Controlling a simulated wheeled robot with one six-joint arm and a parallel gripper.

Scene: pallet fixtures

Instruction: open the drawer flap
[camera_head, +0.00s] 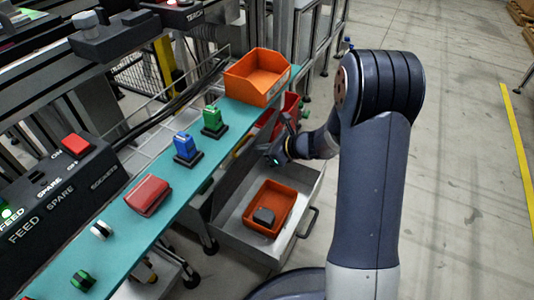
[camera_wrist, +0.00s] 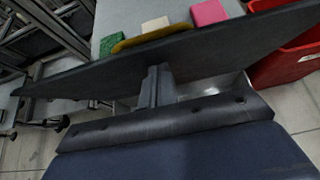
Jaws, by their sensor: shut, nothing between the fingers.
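The drawer (camera_head: 290,245) is a grey open tray pulled out from under the teal shelf, with a handle on its right side. A dark flat panel, which looks like the flap (camera_head: 234,184), stands tilted along the drawer's shelf side. In the wrist view the flap (camera_wrist: 90,78) spans the picture as a thin dark plate. My gripper (camera_head: 272,156) is over the drawer's far part, close to the flap. In the wrist view my gripper (camera_wrist: 157,78) is shut and empty, its fingertips at the flap; I cannot tell whether they touch.
An orange bin (camera_head: 287,195) with a dark grey block (camera_head: 264,216) lies in the drawer. A red bin (camera_head: 292,104) stands beyond it. Green (camera_wrist: 118,43), white (camera_wrist: 155,24) and pink (camera_wrist: 208,13) blocks lie behind the flap. The floor at right is clear.

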